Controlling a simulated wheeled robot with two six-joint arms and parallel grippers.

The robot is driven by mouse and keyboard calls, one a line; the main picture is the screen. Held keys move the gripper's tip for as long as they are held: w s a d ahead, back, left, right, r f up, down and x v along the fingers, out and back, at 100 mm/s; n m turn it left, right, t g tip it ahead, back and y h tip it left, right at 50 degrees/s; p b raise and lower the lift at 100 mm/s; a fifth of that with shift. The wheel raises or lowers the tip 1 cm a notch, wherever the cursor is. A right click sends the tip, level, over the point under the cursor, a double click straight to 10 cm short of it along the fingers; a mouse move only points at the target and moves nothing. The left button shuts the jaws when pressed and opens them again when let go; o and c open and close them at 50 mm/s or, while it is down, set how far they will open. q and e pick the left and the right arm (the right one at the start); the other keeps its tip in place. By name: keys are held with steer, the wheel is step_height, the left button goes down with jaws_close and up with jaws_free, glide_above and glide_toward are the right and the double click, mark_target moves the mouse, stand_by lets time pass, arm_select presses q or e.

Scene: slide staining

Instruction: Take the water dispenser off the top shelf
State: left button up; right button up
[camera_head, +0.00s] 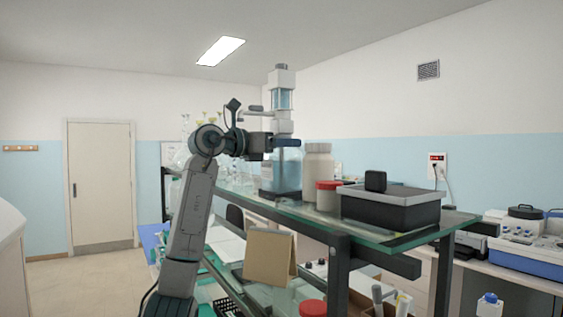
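The water dispenser (282,100) stands upright on the glass top shelf (395,240), with a clear upper cylinder, a pale head and a bluish bottle as its base. My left arm comes up from below on the left. My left gripper (287,142) is level with the dispenser's neck, between the upper cylinder and the bottle, and overlaps it in this view. Its fingertips are small and dark, so I cannot tell whether they are closed on the neck. The dispenser's base looks to be on the shelf. My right gripper is not in view.
Glassware (185,135) stands on the left. A brown board (270,259) is below. There is free air above the shelf.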

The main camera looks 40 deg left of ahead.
arm_select(q)
steer(key=c, duration=0.6)
steer(key=shift+r, duration=0.1)
steer(key=shift+c, duration=0.2)
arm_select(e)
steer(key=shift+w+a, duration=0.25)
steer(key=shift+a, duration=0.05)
arm_select(q)
steer(key=shift+c, duration=0.6)
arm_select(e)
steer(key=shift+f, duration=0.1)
